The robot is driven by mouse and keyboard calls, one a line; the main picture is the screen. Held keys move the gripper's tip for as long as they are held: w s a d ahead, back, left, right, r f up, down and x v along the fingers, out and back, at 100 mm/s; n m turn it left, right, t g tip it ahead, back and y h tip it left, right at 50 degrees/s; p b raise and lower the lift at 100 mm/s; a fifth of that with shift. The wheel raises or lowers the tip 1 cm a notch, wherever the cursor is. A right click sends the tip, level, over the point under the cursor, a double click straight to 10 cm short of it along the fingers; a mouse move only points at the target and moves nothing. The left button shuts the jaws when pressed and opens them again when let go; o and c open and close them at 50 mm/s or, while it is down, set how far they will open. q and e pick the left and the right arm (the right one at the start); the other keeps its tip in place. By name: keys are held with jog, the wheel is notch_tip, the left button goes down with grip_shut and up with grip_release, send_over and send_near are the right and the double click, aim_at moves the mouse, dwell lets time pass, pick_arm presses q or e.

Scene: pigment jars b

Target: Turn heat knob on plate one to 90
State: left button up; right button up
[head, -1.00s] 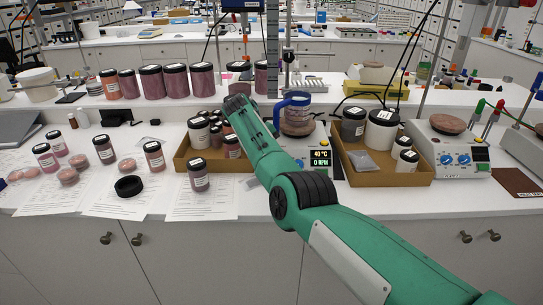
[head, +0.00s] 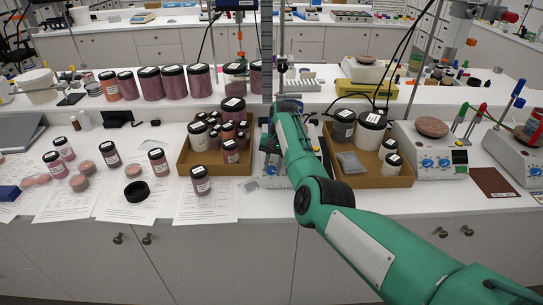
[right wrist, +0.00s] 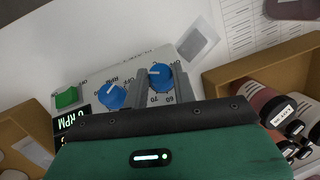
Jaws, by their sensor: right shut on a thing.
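The stirring hot plate (head: 263,165) stands between two cardboard trays, mostly hidden behind my right arm in the head view. In the right wrist view its panel (right wrist: 95,80) shows two blue knobs. The heat knob (right wrist: 160,76), with 60 and 70 printed beside it, sits between the fingers of my right gripper (right wrist: 158,82), which is shut on it. Its white mark points toward the picture's left. The RPM knob (right wrist: 112,96) is beside it, outside the grip. The display (right wrist: 68,120) shows 0 RPM; its temperature line is hidden. My left gripper is not in view.
Another hot plate (head: 437,165) stands further right. Several jars and papers cover the left bench. A green switch (right wrist: 67,97) is near the RPM knob.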

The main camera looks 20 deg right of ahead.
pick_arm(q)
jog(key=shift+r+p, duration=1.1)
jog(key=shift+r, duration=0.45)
pick_arm(e)
jog(key=shift+s+d+f+m+t+y, duration=0.2)
jog(key=shift+m+t+y, duration=0.2)
jog(key=shift+m+y, duration=0.35)
jog(key=o, duration=1)
jog(key=shift+w, duration=0.1)
jog(key=shift+r, duration=0.1)
pick_arm(q)
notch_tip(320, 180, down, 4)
jog(key=b, duration=0.3)
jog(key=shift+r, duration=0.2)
pick_arm(e)
jog(key=v, duration=1.3)
jog(key=shift+d+r, duration=0.2)
